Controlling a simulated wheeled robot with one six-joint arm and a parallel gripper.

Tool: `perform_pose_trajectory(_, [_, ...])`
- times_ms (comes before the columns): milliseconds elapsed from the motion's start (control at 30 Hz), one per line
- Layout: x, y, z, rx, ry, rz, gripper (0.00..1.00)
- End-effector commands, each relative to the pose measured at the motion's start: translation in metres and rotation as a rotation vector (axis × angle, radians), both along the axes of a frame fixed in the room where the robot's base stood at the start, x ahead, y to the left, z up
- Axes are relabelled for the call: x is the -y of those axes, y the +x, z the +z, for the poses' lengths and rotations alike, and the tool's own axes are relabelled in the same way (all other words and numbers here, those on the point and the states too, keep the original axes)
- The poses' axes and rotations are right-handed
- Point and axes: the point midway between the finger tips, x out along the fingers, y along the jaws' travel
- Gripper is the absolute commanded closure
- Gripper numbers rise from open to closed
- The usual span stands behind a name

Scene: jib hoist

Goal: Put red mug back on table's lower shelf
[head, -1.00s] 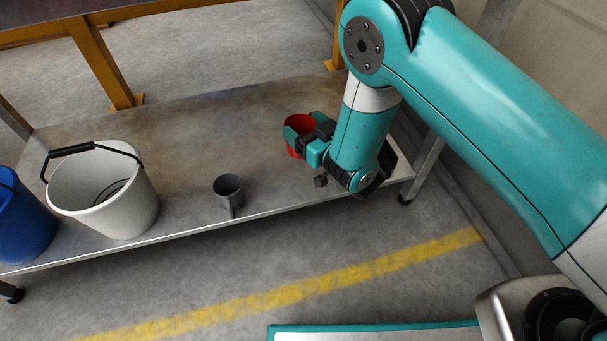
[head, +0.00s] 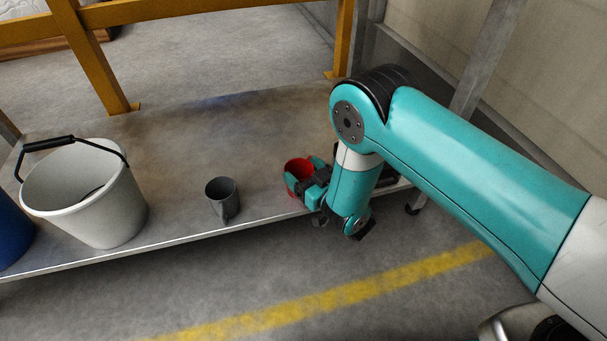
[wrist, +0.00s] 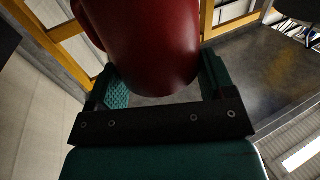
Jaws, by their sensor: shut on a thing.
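The red mug (head: 297,168) is held between the teal fingers of my gripper (head: 306,180) over the right part of the metal lower shelf (head: 262,125). In the wrist view the dark red mug (wrist: 150,45) fills the space between the two fingers of my gripper (wrist: 160,88). My gripper is shut on it. The fingers hide part of the mug in the head view. I cannot tell whether the mug's base touches the shelf.
A grey mug (head: 222,198) stands on the shelf left of my gripper. A white bucket (head: 85,205) with a black handle and a blue bucket (head: 12,238) stand at the left. Orange posts (head: 92,60) rise behind. The shelf's back middle is clear.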

Motion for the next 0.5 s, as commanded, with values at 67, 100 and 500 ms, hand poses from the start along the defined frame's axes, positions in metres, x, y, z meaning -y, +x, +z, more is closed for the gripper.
perform_pose_trajectory(67, [0.0001, 0.0, 0.0007, 0.0, 0.0, 0.0, 0.81])
perform_pose_trajectory(100, [0.0002, -0.0001, 0.0002, 0.0, 0.0, 0.0, 0.81])
perform_pose_trajectory(500, [0.0001, 0.0, 0.001, 0.001, -0.001, 0.0, 0.0])
